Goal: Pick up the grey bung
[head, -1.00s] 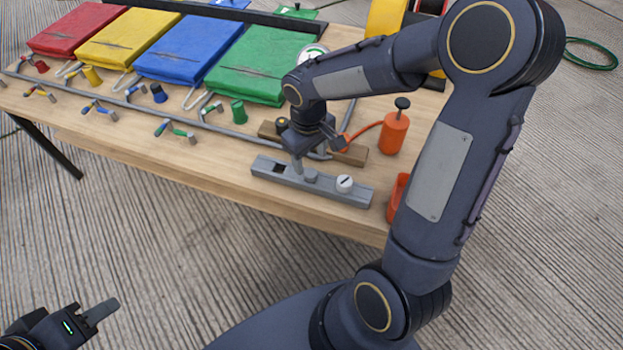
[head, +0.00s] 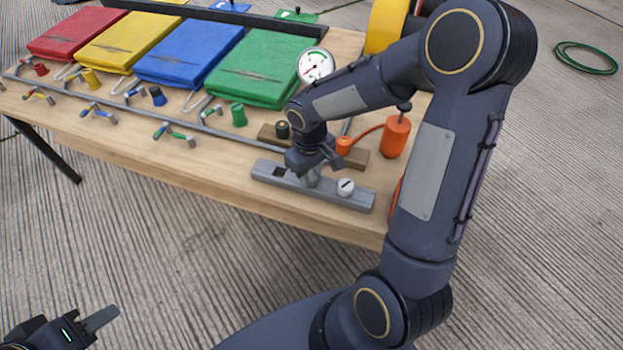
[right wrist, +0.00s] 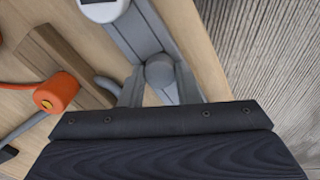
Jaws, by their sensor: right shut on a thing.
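The grey bung (right wrist: 160,71) is a short rounded plug on the grey rail-like holder (right wrist: 138,32). In the right wrist view it sits between the two fingers of my right gripper (right wrist: 160,88), which is shut on it. In the head view my right gripper (head: 312,176) is low over the middle of the grey holder (head: 262,171) and mostly hides the bung. I cannot tell whether the bung is clear of the holder. My left gripper (head: 98,320) is at the bottom left, away from the table; only one finger shows clearly.
A white slotted knob (head: 345,187) stands on the holder, right of the gripper. A wooden block (head: 356,158), an orange pump (head: 395,137) and a gauge (head: 315,65) are close behind. A green bung (head: 238,115) stands further left.

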